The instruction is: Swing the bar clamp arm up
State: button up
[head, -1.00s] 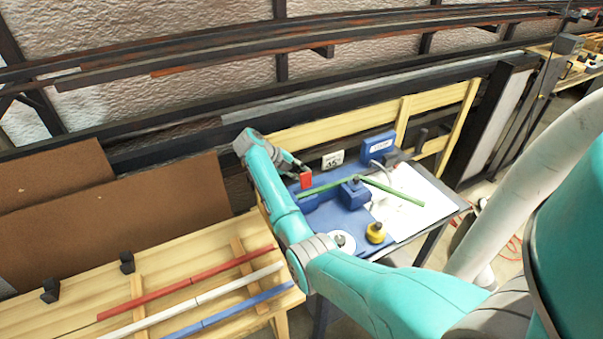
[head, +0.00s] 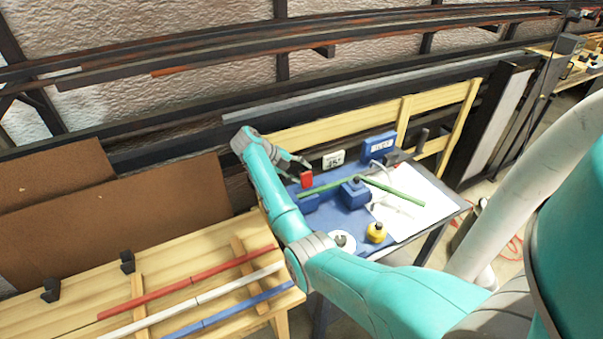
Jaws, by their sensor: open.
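My gripper (head: 294,168) is at the far left part of the blue work table, small and dark, with its fingers spread. A small red piece (head: 307,180) stands upright just below and right of the fingers. It may be the bar clamp's arm, but it is too small to be sure. I cannot tell whether the fingers touch it. A blue block (head: 307,203) sits below it, partly hidden by my arm. A green lath (head: 335,186) runs from there to a second blue block (head: 354,194), and another green length (head: 398,192) slopes down to the right.
A 45° sign (head: 333,160) and a blue box (head: 379,147) stand at the table's back. A yellow knob (head: 376,232) and white disc (head: 342,241) are near the front. White paper (head: 425,214) covers the right. Red, white and blue laths (head: 205,292) lie on the left bench.

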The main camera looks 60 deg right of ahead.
jog(key=v, duration=0.6)
jog(key=shift+a, duration=0.15)
jog(key=shift+r, duration=0.1)
dwell(0.4)
